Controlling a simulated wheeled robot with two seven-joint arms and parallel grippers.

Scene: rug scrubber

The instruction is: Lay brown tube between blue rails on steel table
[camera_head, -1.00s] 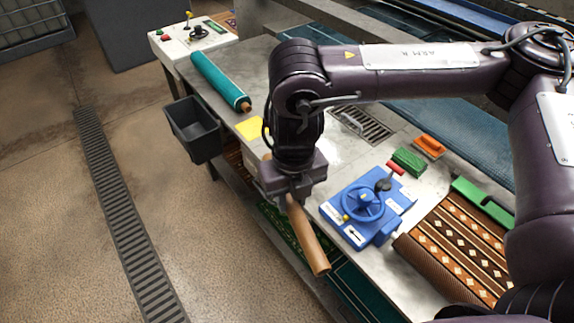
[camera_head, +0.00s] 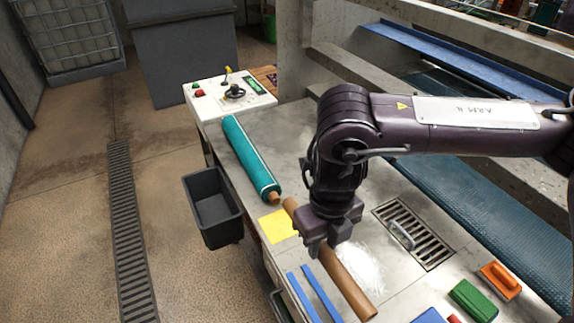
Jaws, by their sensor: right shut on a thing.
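The brown tube (camera_head: 347,284) is in the jaws of my right gripper (camera_head: 322,246), which is shut around it near its middle. The tube slants from upper left to lower right over the steel table (camera_head: 385,279); I cannot tell its exact height. Two thin blue rails (camera_head: 319,291) lie side by side at the table's front edge, running off the bottom of the view. The tube is to the right of both rails, not between them. My left gripper is out of view.
A teal roll (camera_head: 250,157) lies up-left, beside a yellow sheet (camera_head: 278,226). A dark bin (camera_head: 213,207) hangs at the table's front. A drain grate (camera_head: 418,235), green brush (camera_head: 474,299) and orange scrubber (camera_head: 499,280) are to the right.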

